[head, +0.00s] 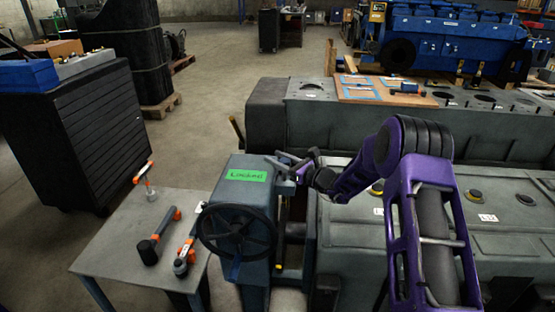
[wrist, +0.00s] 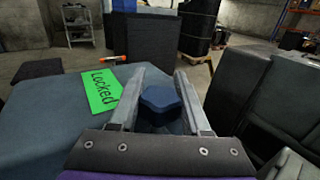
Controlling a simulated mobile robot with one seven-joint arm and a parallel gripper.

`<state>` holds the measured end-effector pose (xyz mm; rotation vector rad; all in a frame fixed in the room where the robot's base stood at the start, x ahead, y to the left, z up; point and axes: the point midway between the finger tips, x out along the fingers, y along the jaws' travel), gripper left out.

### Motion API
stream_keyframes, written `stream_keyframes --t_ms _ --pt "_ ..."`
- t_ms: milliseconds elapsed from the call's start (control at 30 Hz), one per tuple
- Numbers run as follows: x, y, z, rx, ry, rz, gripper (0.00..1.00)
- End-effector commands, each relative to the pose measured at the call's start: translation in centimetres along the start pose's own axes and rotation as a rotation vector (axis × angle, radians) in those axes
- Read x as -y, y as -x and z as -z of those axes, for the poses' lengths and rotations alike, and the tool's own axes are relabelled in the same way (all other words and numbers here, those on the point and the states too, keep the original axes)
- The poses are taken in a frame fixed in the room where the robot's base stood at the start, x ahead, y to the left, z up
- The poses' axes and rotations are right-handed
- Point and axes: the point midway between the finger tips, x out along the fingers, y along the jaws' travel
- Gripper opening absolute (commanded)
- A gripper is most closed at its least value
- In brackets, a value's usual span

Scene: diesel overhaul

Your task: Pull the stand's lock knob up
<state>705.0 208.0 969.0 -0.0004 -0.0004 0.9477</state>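The stand (head: 236,196) is a blue-grey block with a dark handwheel (head: 236,232) on its front and a green label (head: 247,174) on top. In the wrist view the label (wrist: 102,91) reads "Locked". The lock knob (wrist: 160,103) is a dark blue, many-sided knob, seen from above between my two fingers. My gripper (head: 283,163) is over the stand's right top edge; it also shows in the wrist view (wrist: 160,85). Its fingers are apart, one on each side of the knob. Whether they touch it I cannot tell. The knob is not clear in the head view.
A small table (head: 120,235) left of the stand holds several orange-and-black tools. A dark drawer cabinet (head: 75,140) stands behind it. A grey engine block (head: 300,120) lies behind and right of the stand, bearing a wooden board (head: 385,92). Open floor (head: 215,100) lies behind the table.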

Motion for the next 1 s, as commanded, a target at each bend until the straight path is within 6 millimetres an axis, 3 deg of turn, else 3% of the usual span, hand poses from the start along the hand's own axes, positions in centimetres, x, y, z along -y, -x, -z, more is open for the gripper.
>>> stream_keyframes --t_ms 33,233,1000 --pt "0.01 0.01 -0.01 0.000 0.000 0.000 0.35" --pt "0.00 0.01 -0.02 0.000 0.000 0.000 0.00" --pt "0.01 0.02 -0.03 0.000 0.001 0.000 0.00"
